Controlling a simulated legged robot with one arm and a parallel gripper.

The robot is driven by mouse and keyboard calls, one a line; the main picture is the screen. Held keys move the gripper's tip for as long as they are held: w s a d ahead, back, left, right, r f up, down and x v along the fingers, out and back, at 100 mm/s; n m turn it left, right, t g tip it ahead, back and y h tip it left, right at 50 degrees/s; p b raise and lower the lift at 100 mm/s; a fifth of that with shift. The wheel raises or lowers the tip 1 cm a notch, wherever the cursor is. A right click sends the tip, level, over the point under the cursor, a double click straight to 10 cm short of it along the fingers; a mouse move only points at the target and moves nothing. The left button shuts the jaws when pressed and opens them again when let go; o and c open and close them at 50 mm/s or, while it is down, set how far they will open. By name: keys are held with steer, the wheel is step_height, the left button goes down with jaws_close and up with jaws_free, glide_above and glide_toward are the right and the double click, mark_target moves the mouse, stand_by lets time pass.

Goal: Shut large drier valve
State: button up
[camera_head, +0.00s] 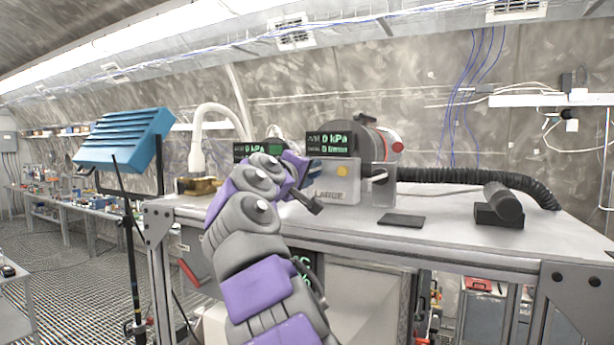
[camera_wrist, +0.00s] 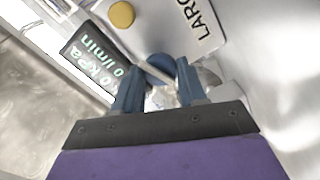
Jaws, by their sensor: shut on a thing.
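The large drier box (camera_head: 330,188) is a pale grey unit on the bench, marked LARGE, with a yellow button (camera_head: 342,170). Its dark display (camera_head: 331,144) reads 0 kPa above it. The box face (camera_wrist: 178,28) also fills the top of the wrist view, with the tilted display (camera_wrist: 88,52). My gripper (camera_wrist: 160,82) is at the box, with its two blue fingers on either side of a rounded blue valve handle (camera_wrist: 160,66). It is shut on this handle. The handle's lower part is hidden between the fingers, and my arm hides that spot in the head view.
A second display (camera_head: 252,150) stands behind my arm. A metal bracket (camera_head: 384,186), a black flat pad (camera_head: 402,221) and a dark cylinder on a block (camera_head: 500,207) sit to the right. A black corrugated hose (camera_head: 470,176) runs along the back. The bench front right is clear.

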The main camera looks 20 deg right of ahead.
steer(key=shift+w+d+f, duration=0.1)
steer(key=shift+f, duration=0.25)
steer(key=o, duration=1.1)
steer(key=shift+w+r, duration=0.1)
steer(key=shift+c, duration=0.2)
steer(key=shift+s+r, duration=0.1)
steer(key=shift+s, duration=0.1)
steer(key=v, duration=1.7)
steer(key=shift+a+b, duration=0.3)
steer(key=shift+b, duration=0.1)
